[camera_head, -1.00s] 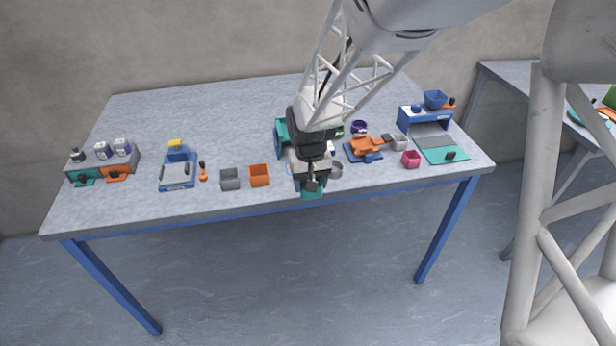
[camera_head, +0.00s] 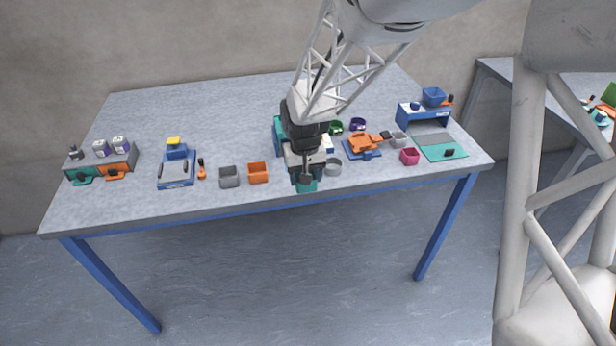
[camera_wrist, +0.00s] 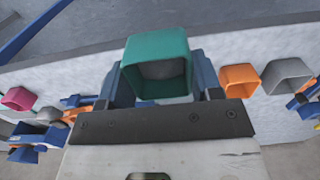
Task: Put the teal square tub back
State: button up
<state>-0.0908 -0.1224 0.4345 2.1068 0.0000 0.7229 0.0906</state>
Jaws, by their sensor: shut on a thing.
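The teal square tub (camera_wrist: 155,46) is between the two fingers of my gripper (camera_wrist: 162,80) in the wrist view. The fingers are shut on its sides, and its opening faces the wrist camera. In the head view the tub (camera_head: 306,186) shows below my gripper (camera_head: 305,179) near the table's front edge, partly hidden by the hand. I cannot tell whether its base touches the table.
An orange square tub (camera_head: 258,173) and a grey square tub (camera_head: 229,177) stand left of my gripper. The table (camera_head: 225,110) is clear at the back left.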

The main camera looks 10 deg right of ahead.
jog(key=w+a+r, duration=0.2)
jog(key=w+a, duration=1.8)
jog(key=w, duration=0.2)
jog(key=shift+a+r, duration=0.2)
jog(key=shift+a, duration=0.05)
jog(key=shift+w+f, duration=0.1)
jog(key=shift+f, duration=0.05)
send_over(229, 159)
jog(key=shift+f, duration=3.1)
jog(key=shift+f, duration=0.6)
jog(key=o, duration=1.3)
jog(key=shift+r, duration=0.15)
jog(key=shift+r, duration=3.35)
